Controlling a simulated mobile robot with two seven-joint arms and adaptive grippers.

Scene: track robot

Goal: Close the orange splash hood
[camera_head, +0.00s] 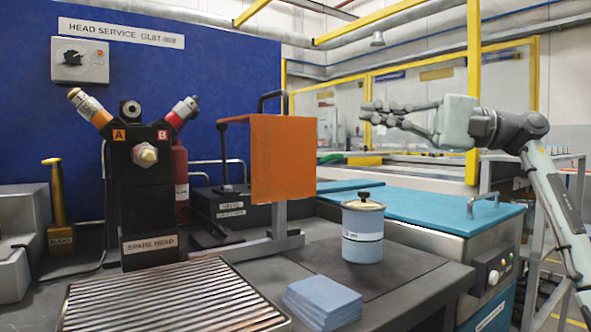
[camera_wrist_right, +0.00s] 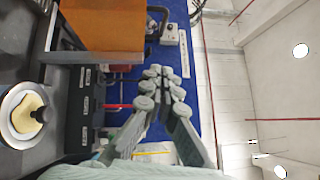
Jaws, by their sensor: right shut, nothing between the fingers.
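The orange splash hood (camera_head: 283,158) is an upright flat panel on a grey post, to the right of the black spare head (camera_head: 147,190). It stands clear of the head, with a gap between them. It also shows at the top left of the right wrist view (camera_wrist_right: 105,25). My right gripper (camera_head: 366,112) is raised to the right of the hood, fingers pointing left. It is shut and empty, apart from the hood. The fingers also show in the right wrist view (camera_wrist_right: 161,73). My left gripper is not in view.
A ribbed grate (camera_head: 172,297) lies in front of the head. A teal-topped cabinet (camera_head: 430,209) is behind. The air between gripper and hood looks clear.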

